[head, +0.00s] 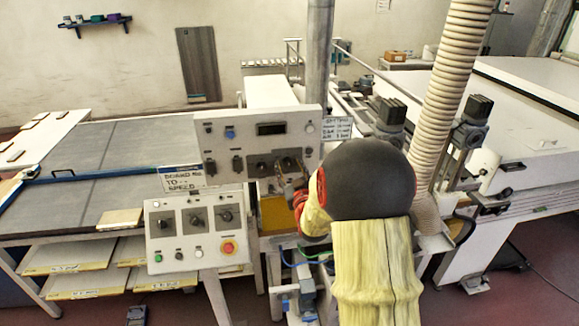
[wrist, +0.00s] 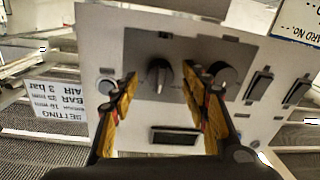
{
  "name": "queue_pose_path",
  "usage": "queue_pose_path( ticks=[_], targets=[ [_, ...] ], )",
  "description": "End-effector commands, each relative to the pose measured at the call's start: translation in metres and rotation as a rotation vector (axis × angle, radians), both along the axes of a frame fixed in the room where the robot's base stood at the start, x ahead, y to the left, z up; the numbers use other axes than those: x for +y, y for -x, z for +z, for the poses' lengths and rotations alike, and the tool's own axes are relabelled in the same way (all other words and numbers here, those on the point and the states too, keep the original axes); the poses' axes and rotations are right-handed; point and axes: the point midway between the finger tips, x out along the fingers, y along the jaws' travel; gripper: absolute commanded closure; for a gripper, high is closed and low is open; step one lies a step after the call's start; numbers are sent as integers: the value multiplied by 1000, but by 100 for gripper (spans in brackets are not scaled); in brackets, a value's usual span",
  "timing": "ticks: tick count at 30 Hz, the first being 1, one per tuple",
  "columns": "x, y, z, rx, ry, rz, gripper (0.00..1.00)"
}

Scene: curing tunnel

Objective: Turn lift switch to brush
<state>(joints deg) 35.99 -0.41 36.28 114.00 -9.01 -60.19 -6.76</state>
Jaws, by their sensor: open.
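The upper control panel (head: 220,135) carries two dark rotary switches side by side at its lower right. The right one (head: 289,164) shows in the wrist view as a dark knob with a pale pointer line (wrist: 160,74). The other switch (head: 261,168) is beside it in the wrist view (wrist: 222,74). Their labels are too small to read, so I cannot tell which is the lift switch. My gripper (head: 290,182) is open at the panel, its yellow-and-black fingers (wrist: 160,84) on either side of the first knob. I cannot tell whether they touch it.
A lower box (head: 197,232) has several switches and a red emergency button (head: 228,247). A setting card (head: 338,127) is right of the upper panel, a board sign (head: 182,179) at its lower left. A ribbed hose (head: 455,80) and metal post (head: 319,50) stand near my arm.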

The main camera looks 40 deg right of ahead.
Motion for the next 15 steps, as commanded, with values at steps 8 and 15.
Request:
queue_pose_path(
  ticks=[8, 15],
  targets=[
    [-2, -5, 0, 0, 0, 0, 54],
    [-2, -4, 0, 0, 0, 0, 62]
  ],
)
